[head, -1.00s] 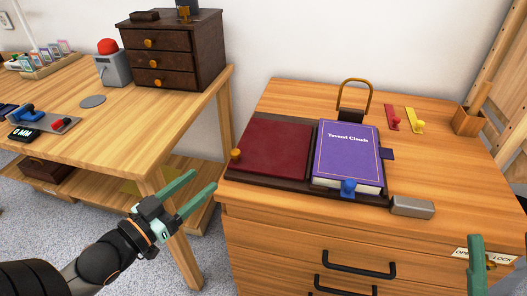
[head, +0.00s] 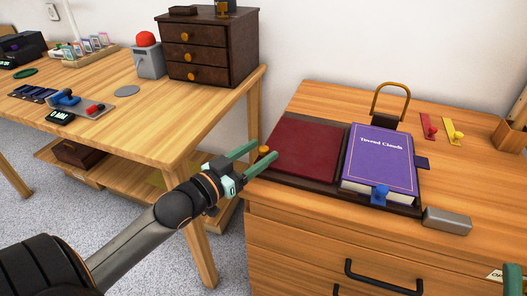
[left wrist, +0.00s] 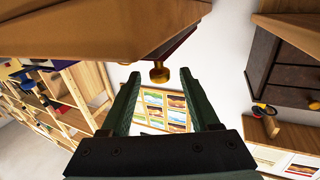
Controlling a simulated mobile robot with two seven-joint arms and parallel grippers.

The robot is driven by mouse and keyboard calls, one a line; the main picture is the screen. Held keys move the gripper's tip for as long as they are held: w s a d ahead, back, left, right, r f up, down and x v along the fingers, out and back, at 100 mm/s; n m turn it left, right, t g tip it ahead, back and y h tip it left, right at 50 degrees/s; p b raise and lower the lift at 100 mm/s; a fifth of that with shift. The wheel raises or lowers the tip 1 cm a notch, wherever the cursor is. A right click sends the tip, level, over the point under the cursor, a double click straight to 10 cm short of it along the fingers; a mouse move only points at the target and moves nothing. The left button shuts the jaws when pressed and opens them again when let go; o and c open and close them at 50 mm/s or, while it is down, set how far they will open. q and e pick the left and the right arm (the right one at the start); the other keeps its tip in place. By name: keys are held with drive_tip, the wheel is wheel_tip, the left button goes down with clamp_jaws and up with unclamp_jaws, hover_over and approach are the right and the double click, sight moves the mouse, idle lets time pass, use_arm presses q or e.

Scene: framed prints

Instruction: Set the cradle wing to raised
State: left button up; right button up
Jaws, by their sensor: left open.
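The cradle is a dark base (head: 262,175) on the wooden cabinet top. Its wing is a dark red panel (head: 306,148) on the left side, lying about flat, with a brass-yellow knob (head: 264,150) at its left edge. A purple book (head: 381,160) lies on the cradle's right half, with a blue clip-like piece (head: 380,194) at its front edge. My left gripper (head: 265,153) is open at the knob. In the left wrist view the knob (left wrist: 159,74) sits between the fingertips, not gripped. My right gripper (head: 513,280) shows only as a green finger at the right edge.
A grey block (head: 447,221) lies right of the cradle's front. A brass loop (head: 390,103) stands behind the book. Red (head: 429,127) and yellow (head: 453,131) tabs lie at the back right. The left table (head: 160,110) holds a small drawer chest (head: 208,48).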

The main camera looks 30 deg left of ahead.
use_arm(q)
drive_tip(key=shift+w+d, duration=0.15)
drive_tip(key=shift+w, duration=0.85)
clamp_jaws()
idle(0.9)
